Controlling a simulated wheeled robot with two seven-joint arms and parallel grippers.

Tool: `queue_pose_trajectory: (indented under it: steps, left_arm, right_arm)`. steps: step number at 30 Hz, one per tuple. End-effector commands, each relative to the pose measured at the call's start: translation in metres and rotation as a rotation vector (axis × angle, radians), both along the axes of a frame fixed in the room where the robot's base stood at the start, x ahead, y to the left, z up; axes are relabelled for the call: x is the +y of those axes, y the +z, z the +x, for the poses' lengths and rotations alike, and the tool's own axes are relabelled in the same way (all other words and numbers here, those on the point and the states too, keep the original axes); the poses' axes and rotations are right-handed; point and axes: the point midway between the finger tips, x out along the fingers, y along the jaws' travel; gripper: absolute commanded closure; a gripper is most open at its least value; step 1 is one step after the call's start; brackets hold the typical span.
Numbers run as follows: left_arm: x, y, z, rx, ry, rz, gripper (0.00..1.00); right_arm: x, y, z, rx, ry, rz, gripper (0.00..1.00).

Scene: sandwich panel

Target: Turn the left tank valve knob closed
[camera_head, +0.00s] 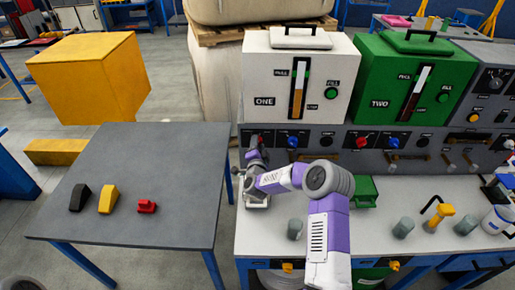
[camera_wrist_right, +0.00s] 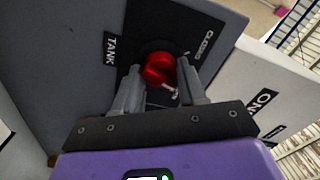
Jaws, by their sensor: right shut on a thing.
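The red valve knob (camera_wrist_right: 158,69) is in the middle of the right wrist view, on a dark panel marked TANK. My right gripper (camera_wrist_right: 161,78) has its two grey fingers on either side of the knob and is shut on it. In the head view my right gripper (camera_head: 254,150) is at the left end of the panel, below the white tank ONE (camera_head: 276,62). There the gripper hides most of the knob. My left gripper is in neither view.
The green tank TWO (camera_head: 383,75) stands right of tank ONE. A blue knob (camera_head: 293,142) and another red knob (camera_head: 362,142) sit along the panel (camera_head: 330,133). Cups and a yellow tool (camera_head: 439,215) stand on the white bench. A grey table (camera_head: 165,165) holds small blocks at left.

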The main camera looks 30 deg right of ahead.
Motion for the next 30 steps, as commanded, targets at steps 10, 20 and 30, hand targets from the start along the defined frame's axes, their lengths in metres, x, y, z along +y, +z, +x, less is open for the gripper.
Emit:
queue_pose_trajectory:
  steps: [10,20,30]
  left_arm:
    - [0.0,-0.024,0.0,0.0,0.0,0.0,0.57]
    - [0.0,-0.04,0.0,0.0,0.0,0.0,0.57]
    - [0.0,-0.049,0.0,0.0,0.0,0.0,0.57]
  right_arm:
    - [0.001,-0.001,0.0,0.171,0.001,-0.282,0.9]
    - [0.001,-0.001,0.0,0.333,0.0,-0.549,0.9]
    - [0.001,0.0,0.0,0.478,0.0,-0.78,0.9]
